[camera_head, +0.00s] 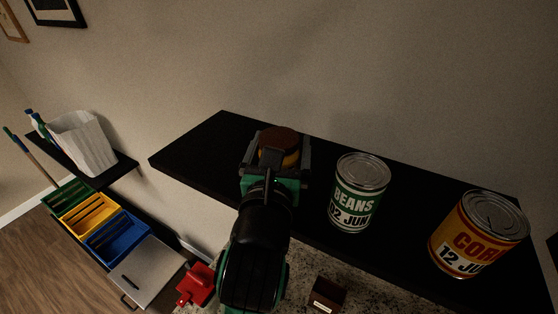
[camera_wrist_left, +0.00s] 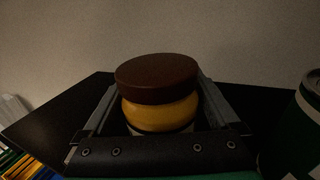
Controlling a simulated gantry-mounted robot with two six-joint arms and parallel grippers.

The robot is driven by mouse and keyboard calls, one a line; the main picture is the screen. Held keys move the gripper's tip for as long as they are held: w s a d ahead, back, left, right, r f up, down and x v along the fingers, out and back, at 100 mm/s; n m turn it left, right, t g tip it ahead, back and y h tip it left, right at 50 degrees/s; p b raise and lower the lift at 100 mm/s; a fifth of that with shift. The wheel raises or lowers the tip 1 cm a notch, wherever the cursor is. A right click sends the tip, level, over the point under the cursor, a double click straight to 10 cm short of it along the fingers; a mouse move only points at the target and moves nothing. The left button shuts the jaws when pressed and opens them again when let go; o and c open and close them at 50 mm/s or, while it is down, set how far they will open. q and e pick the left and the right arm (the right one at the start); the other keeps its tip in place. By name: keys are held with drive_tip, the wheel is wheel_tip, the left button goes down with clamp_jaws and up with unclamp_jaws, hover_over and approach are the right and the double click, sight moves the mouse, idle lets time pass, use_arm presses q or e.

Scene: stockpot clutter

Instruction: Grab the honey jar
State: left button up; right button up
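The honey jar (camera_head: 279,143) stands upright on the black shelf, with a brown lid and amber body. My left gripper (camera_head: 276,150) is at the jar, with one finger on each side of it. In the left wrist view the jar (camera_wrist_left: 157,108) sits between the two fingers of the left gripper (camera_wrist_left: 158,105). The fingers are spread wide; small gaps seem to show beside the jar, and contact is not clear. The jar's lower part is hidden by the gripper. My right gripper is not in view.
A green beans can (camera_head: 359,192) stands just right of the gripper, and a yellow and red corn can (camera_head: 477,234) farther right on the shelf (camera_head: 205,145). Below are a small brown box (camera_head: 327,294) and a red object (camera_head: 195,285). A wall is behind.

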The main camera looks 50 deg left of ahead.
sight(281, 128)
use_arm(q)
clamp_jaws()
drive_tip(key=shift+r, duration=0.15)
wheel_tip(281, 128, up, 4)
drive_tip(key=p, duration=0.4)
drive_tip(key=shift+p, duration=0.3)
drive_tip(key=d+r+p, duration=0.1)
drive_tip(key=r+p, duration=0.1)
drive_tip(key=s+d+r+p, duration=0.1)
drive_tip(key=p, duration=0.1)
drive_tip(key=shift+s+d+r, duration=0.2)
drive_tip(key=shift+d+r, duration=0.15)
drive_tip(key=shift+d, duration=0.05)
drive_tip(key=s+d+r, duration=0.5)
drive_tip(key=d, duration=0.4)
drive_tip(key=shift+s+d+b, duration=0.15)
drive_tip(key=shift+d+b, duration=0.15)
drive_tip(key=shift+b, duration=0.1)
